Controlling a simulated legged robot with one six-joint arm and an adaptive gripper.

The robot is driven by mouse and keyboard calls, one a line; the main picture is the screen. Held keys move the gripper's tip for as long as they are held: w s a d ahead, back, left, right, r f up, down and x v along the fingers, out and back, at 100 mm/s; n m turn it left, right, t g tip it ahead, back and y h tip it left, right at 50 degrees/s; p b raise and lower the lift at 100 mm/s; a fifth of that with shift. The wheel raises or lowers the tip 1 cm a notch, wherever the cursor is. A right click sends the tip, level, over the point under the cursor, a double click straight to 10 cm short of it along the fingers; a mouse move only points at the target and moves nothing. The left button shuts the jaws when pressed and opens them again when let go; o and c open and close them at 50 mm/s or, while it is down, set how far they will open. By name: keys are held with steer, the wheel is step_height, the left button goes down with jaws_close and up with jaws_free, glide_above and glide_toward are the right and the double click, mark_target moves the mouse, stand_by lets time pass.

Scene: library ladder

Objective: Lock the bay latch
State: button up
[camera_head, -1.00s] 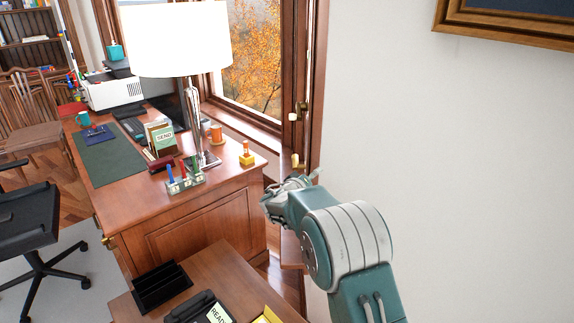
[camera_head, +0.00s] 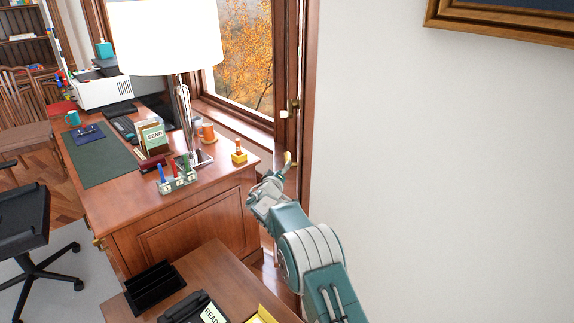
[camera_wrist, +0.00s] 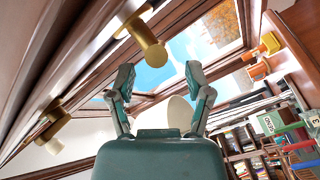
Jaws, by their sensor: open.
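A brass lever (camera_head: 288,158), likely part of the bay latch, is on the window's right frame post just above my gripper (camera_head: 277,180). In the wrist view the brass lever (camera_wrist: 147,42) projects from the wooden frame, its rounded end near the gap between my two fingers. My gripper (camera_wrist: 160,76) is open and empty. I cannot tell whether a finger touches the lever. A second brass fitting (camera_head: 293,104) with a pale knob (camera_head: 284,114) sits higher on the post. A similar fitting (camera_wrist: 48,128) shows lower left in the wrist view.
A wooden desk (camera_head: 215,212) with a lamp (camera_head: 165,40), mugs and a yellow stamp-like item (camera_head: 239,156) stands left of my arm. A lower side table (camera_head: 215,265) is in front. The white wall (camera_head: 430,160) rises on the right; a picture frame (camera_head: 500,25) hangs there.

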steer(key=shift+x, duration=2.05)
